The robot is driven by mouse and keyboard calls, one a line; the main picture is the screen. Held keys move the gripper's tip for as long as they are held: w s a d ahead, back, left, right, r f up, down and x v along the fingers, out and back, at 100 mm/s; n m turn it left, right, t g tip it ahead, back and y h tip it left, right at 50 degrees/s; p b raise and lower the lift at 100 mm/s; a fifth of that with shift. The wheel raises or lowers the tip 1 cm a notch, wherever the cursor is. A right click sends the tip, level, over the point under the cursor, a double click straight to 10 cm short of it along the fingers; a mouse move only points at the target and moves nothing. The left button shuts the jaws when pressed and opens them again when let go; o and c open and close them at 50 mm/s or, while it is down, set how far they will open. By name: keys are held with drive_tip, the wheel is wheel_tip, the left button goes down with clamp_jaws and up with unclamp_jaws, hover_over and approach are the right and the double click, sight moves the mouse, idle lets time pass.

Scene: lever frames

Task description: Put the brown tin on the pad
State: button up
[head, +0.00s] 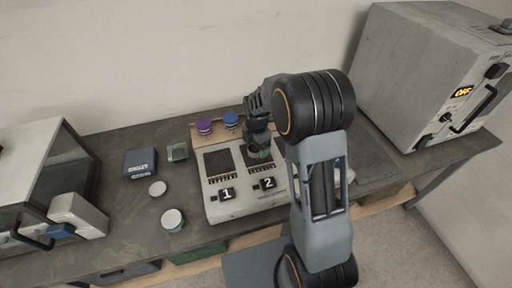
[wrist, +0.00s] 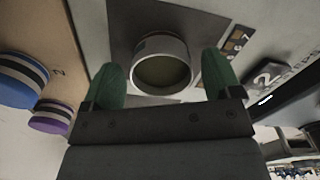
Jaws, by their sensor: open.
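A round tin (wrist: 162,66) with a pale rim and a brownish-olive top shows in the wrist view. It lies between and just beyond the green fingertips of my gripper (wrist: 164,88), which are apart with a gap on each side. In the head view my gripper (head: 260,152) is low over the dark square pad (head: 248,157) marked 2, on a pale panel. The gripper hides most of what is under it there. The tin appears to sit on or at this pad. A second dark pad (head: 219,163), marked 1, is bare.
Purple (head: 204,126) and blue (head: 231,120) knobs stand behind the panel. A blue box (head: 140,163), a small grey-green box (head: 177,152), a pale disc (head: 158,188) and a pale-lidded jar (head: 172,220) are left. A large grey machine (head: 430,75) reading OFF stands right.

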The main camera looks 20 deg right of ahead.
sight(257, 149)
wheel_tip(257, 149, up, 10)
drive_tip(key=r, duration=0.1)
drive_tip(key=s+r+m+t, duration=0.1)
drive_tip(key=s+m+t, duration=0.1)
drive_tip(key=s+m, duration=0.7)
drive_tip(key=s+r+m+t, duration=0.2)
drive_tip(key=s+m, duration=0.8)
drive_tip(key=m, duration=0.3)
drive_tip(key=shift+a+r, duration=0.3)
drive_tip(key=shift+a, duration=0.05)
drive_tip(key=shift+c, duration=0.5)
